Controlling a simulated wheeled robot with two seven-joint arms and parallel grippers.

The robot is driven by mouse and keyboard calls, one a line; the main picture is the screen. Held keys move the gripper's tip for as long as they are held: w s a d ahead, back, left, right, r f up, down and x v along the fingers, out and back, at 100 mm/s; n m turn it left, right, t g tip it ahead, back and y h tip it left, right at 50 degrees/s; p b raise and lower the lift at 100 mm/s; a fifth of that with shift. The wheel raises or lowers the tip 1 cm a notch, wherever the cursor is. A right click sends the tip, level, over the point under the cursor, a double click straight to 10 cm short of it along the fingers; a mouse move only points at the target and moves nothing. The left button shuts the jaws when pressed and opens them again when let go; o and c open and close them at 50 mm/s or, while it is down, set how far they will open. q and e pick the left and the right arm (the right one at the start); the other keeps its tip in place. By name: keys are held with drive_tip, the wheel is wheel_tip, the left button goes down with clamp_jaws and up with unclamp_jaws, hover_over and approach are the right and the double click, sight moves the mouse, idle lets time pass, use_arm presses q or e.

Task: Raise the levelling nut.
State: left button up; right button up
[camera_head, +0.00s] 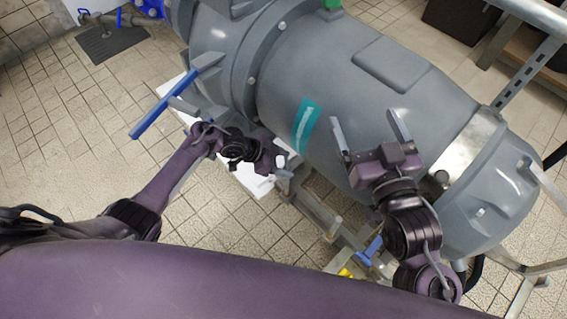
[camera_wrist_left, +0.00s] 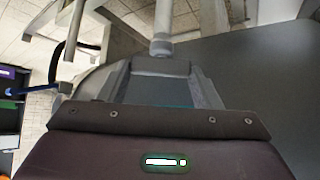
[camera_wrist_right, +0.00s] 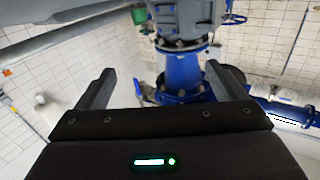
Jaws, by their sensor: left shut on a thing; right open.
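My left gripper (camera_head: 281,163) is low beside the big grey pump body, above a metal frame. In the left wrist view its fingers (camera_wrist_left: 162,72) are shut on a grey piece at the foot of a pale upright rod (camera_wrist_left: 162,25). This piece looks like the levelling nut, but the fingers hide most of it. The head view shows only a small pale spot at the fingertips. My right gripper (camera_head: 370,131) is open and empty in front of the pump body; its spread fingers also show in the right wrist view (camera_wrist_right: 160,88).
The grey pump body (camera_head: 335,70) with a teal label (camera_head: 306,126) fills the middle. A blue bar (camera_head: 163,104) juts out above my left forearm. Metal frame rails (camera_head: 325,222) run below. Blue pipework (camera_wrist_right: 178,75) shows in the right wrist view. Tiled floor (camera_head: 60,150) is clear at left.

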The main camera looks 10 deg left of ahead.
sight(287, 164)
drive_tip(key=shift+d+r+t+y, duration=0.15)
drive_tip(key=shift+r+t, duration=0.3)
drive_tip(key=shift+r, duration=0.45)
drive_tip(key=shift+a+r+t+y, duration=0.15)
drive_tip(key=shift+r+t, duration=0.3)
drive_tip(key=shift+r, duration=0.45)
drive_tip(key=shift+d, duration=0.1)
use_arm(q)
drive_tip(key=o, duration=1)
drive_tip(key=shift+a, duration=0.1)
